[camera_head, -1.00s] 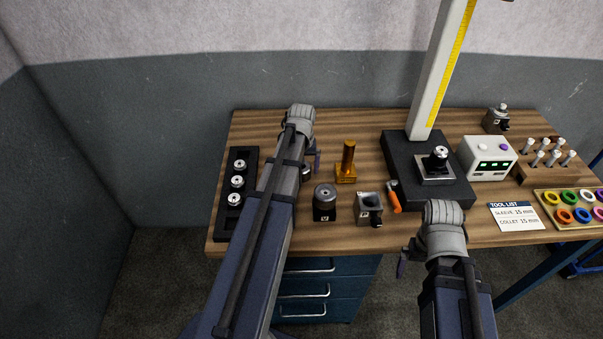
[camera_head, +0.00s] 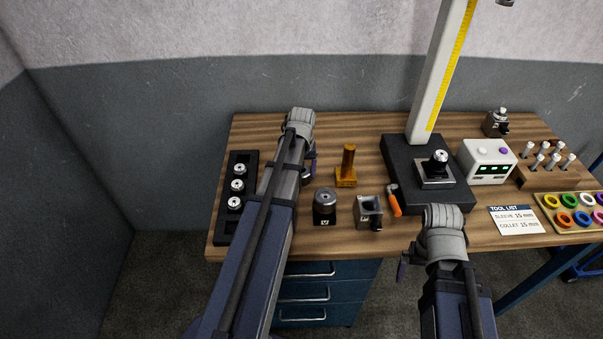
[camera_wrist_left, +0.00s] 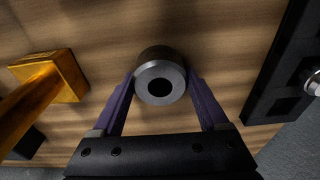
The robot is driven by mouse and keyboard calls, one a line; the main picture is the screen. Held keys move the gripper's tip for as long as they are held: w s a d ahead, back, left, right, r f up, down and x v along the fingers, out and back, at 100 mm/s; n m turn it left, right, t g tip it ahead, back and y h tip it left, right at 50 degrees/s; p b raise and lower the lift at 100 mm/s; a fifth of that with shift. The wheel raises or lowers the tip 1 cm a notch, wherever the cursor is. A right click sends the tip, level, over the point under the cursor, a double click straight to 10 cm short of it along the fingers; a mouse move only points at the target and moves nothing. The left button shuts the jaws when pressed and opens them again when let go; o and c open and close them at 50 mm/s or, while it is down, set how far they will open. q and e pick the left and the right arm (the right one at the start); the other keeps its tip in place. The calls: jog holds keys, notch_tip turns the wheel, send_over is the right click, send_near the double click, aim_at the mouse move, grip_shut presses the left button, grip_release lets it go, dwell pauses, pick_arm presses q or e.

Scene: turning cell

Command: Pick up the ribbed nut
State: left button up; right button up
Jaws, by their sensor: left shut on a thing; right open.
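The ribbed nut (camera_wrist_left: 160,82) shows in the left wrist view as a round grey metal ring with a dark bore and a darker side. My left gripper (camera_wrist_left: 160,92) has its two purple fingers against opposite sides of it and is shut on it. Its ribs are not clear, and I cannot tell whether it is clear of the wood. In the head view my left arm mostly hides the nut (camera_head: 307,177), and the left gripper (camera_head: 311,166) shows only in part. My right gripper (camera_head: 403,264) is open and empty at the front edge of the bench.
A brass post on a base (camera_head: 347,168) stands right of the nut. A dark holder with a round top (camera_head: 325,207), a grey block (camera_head: 368,212) and an orange-handled tool (camera_head: 394,202) are in front. A black rack (camera_head: 230,226) lies left; the black-based stand (camera_head: 400,158) is right.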

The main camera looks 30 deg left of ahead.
pick_arm(q)
jog(key=shift+r, duration=0.1)
notch_tip(320, 180, up, 10)
jog(key=p, duration=1)
